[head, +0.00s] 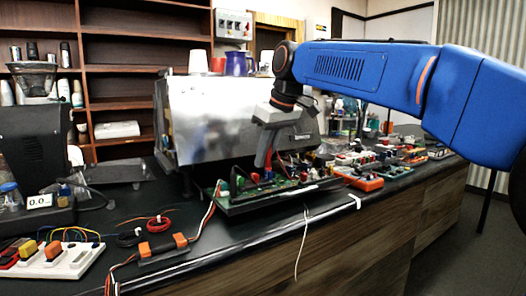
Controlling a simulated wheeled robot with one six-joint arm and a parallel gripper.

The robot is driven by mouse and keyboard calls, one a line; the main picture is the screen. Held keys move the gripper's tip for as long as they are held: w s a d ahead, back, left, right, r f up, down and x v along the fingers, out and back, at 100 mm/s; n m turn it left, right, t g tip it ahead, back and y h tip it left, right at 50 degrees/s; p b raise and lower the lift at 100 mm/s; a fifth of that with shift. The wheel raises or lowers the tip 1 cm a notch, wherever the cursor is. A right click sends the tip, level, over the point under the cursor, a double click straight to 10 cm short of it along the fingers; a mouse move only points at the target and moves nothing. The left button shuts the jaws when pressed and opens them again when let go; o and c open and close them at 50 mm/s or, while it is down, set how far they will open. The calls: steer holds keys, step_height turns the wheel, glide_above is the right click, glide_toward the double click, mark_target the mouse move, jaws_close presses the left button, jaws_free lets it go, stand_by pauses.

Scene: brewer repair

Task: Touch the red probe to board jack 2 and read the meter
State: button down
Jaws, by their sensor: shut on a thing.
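My gripper (264,158) points down over the green circuit board (290,187) in front of the steel brewer (205,115). It is shut on what looks like the red probe, which is mostly hidden by the fingers. Coloured jacks and parts stand along the board; I cannot tell which is jack 2, nor whether the probe tip touches anything. A small meter display (39,200) at the far left reads 0.0.
An orange-cased device (359,178) and several small modules lie right of the board. A white block with coloured switches (56,258) and an orange-and-black connector (162,247) lie at the front left. Red and black wire coils (159,225) and loose cables cross the dark counter.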

mark_target(268, 169)
steer(key=shift+f, duration=2.35)
steer(key=shift+f, duration=0.8)
stand_by(1.7)
stand_by(0.6)
steer(key=c, duration=1.7)
jaws_free()
steer(key=shift+r, duration=0.1)
